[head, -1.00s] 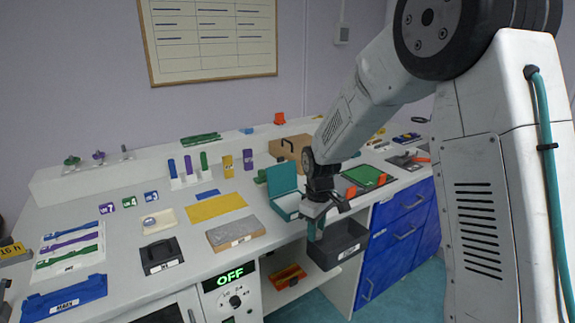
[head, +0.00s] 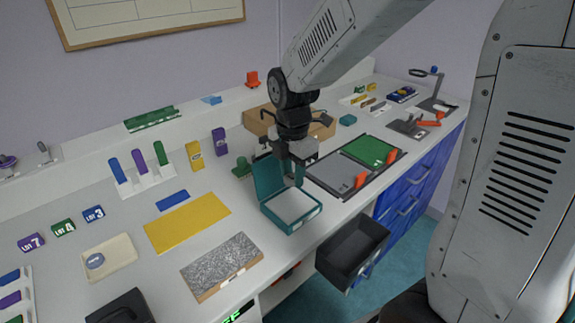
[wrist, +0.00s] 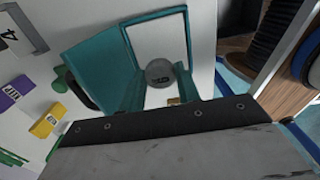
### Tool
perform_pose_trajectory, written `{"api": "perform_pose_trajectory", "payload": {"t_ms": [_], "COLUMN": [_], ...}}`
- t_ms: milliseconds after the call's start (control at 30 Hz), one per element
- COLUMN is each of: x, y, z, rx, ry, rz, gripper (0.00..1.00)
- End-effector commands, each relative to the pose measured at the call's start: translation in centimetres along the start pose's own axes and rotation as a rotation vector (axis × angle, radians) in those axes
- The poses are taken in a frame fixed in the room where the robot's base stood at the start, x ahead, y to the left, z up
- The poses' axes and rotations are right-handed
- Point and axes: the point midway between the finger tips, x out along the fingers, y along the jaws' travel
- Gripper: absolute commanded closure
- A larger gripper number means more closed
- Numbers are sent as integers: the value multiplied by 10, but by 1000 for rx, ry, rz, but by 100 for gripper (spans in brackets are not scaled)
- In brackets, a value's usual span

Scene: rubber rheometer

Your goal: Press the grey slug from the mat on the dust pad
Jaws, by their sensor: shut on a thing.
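A teal box with an open lid (head: 270,180) stands near the bench front, and a white pad (head: 291,205) fills its inside. The box and white pad (wrist: 155,35) also show in the wrist view. My gripper (head: 297,178) points down over the back of the box, by the raised lid. In the wrist view it is shut on a round grey slug (wrist: 159,72) with a dark mark, seen against the white pad. The head view hides the slug, and I cannot tell whether it touches the pad. A grey mat (head: 335,172) lies to the right.
A green mat (head: 370,150) lies beyond the grey one, with orange handles nearby. A black bin (head: 352,252) hangs at the front edge. A yellow mat (head: 187,221), a speckled grey block (head: 222,266) and a cream tray (head: 112,264) lie left.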

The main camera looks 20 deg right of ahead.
Motion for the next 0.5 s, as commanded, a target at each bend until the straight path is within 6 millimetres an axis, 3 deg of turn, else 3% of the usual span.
{"api": "perform_pose_trajectory", "payload": {"t_ms": [300, 500], "x": [1, 16], "y": [1, 1], "z": [0, 0], "rx": [-1, -1], "ry": [0, 1], "rz": [1, -2], "gripper": [89, 89]}}
